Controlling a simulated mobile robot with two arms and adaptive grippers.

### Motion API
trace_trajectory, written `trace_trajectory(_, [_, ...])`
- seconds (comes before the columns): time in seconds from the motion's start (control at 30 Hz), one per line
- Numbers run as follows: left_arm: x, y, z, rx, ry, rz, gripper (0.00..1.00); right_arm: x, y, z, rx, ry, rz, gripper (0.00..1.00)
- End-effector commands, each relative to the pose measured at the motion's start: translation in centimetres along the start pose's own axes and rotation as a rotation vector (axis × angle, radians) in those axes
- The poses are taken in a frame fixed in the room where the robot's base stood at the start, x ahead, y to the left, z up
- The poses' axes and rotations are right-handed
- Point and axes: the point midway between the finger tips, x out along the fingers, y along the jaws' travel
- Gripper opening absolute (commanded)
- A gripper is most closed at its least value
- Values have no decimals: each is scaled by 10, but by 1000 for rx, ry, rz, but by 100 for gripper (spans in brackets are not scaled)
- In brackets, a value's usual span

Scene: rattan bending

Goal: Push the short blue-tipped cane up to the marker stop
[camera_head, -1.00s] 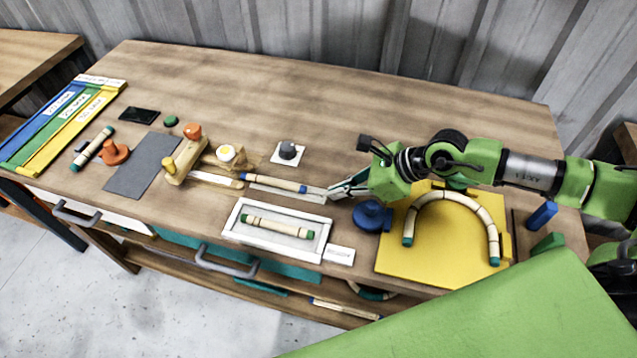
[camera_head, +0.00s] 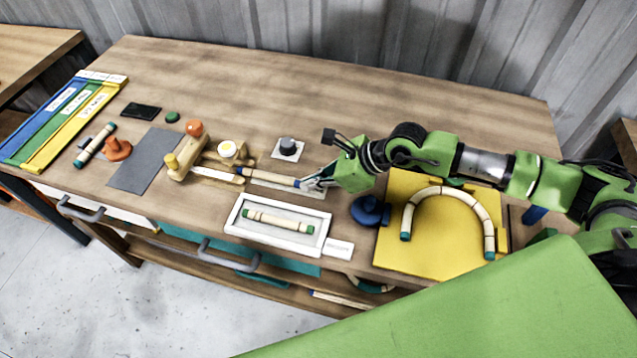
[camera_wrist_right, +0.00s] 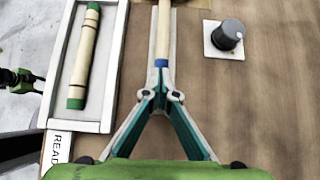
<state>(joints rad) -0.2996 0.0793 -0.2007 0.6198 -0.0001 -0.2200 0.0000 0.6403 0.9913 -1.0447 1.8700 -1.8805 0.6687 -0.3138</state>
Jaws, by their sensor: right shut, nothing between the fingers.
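The short blue-tipped cane (camera_head: 272,178) lies in a pale channel on the table, its blue tip towards the right. Its far end lies near the wooden fixture (camera_head: 183,166) with orange and yellow knobs; I cannot tell whether they touch or which part is the marker stop. My right gripper (camera_head: 307,184) is shut and empty, low behind the blue tip. In the right wrist view the closed fingertips (camera_wrist_right: 161,77) are at the blue end of the cane (camera_wrist_right: 163,35), in line with it and apparently touching.
A white tray (camera_head: 232,218) with a green-tipped cane stands in front of the channel. A grey knob (camera_head: 288,146) is behind it. A blue round piece (camera_head: 370,210) and a yellow board (camera_head: 400,258) with a bent cane are to the right. The table's back is clear.

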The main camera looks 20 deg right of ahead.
Motion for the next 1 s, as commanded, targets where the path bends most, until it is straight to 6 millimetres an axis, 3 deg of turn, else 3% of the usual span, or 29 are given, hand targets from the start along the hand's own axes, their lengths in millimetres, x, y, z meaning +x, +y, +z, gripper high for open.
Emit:
trace_trajectory(0.1, [13, 0, 1, 0, 0, 0, 40, 24, 1, 19, -1, -8, 3, 0])
trace_trajectory(0.43, [45, 0, 4, 0, 1, -1, 40, 73, 0, 68, 1, -5, 0, 0])
trace_trajectory(0.63, [50, 0, 4, 0, 1, -1, 40, 82, -1, 81, 1, -1, -2, 0])
trace_trajectory(1.0, [49, -1, 4, 0, 1, -2, 40, 81, 0, 84, 0, -5, -1, 0])
